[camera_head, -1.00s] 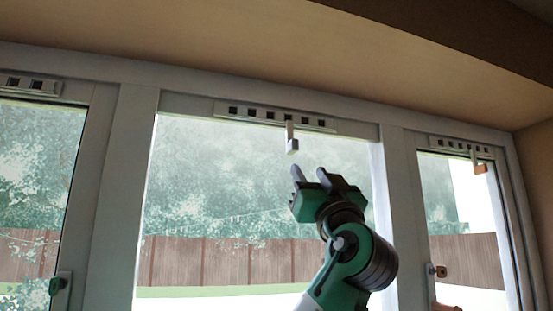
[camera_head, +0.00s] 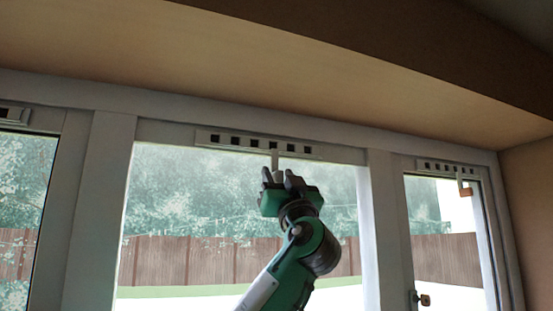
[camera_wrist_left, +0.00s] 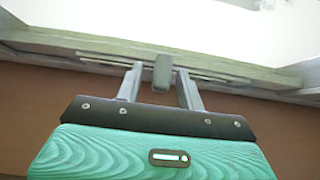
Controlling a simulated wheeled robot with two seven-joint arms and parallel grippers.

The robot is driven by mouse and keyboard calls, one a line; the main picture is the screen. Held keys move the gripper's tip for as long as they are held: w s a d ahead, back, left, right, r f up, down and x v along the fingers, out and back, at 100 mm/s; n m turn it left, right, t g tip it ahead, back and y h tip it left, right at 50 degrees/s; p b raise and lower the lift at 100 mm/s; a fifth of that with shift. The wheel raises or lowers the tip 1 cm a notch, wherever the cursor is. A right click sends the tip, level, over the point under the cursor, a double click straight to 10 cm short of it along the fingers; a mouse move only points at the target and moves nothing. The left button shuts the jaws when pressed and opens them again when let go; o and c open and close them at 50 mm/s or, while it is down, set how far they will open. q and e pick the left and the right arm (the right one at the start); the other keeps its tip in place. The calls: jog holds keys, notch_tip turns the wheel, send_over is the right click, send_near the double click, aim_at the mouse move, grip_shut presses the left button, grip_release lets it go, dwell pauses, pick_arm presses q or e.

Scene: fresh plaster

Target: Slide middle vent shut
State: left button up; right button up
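The middle vent (camera_head: 240,142) is a pale strip with several dark square openings, at the top of the middle window. Its slider tab (camera_head: 275,160) hangs down from the strip, right of its middle. My left gripper (camera_head: 279,176) is just below the vent with its fingers pointing up at the tab. In the left wrist view the fingers of the left gripper (camera_wrist_left: 158,84) are apart, with the grey tab (camera_wrist_left: 162,72) between them near the tips. My right gripper is not in view.
A right vent (camera_head: 448,168) with an orange-ended tab (camera_head: 465,190) and a left vent (camera_head: 14,116) sit above the side windows. A deep beige ceiling ledge (camera_head: 250,60) overhangs above.

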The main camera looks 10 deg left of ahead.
aim_at(277, 160)
pick_arm(q)
jog(key=shift+p+x, duration=0.55)
jog(key=shift+x, duration=0.65)
grip_shut()
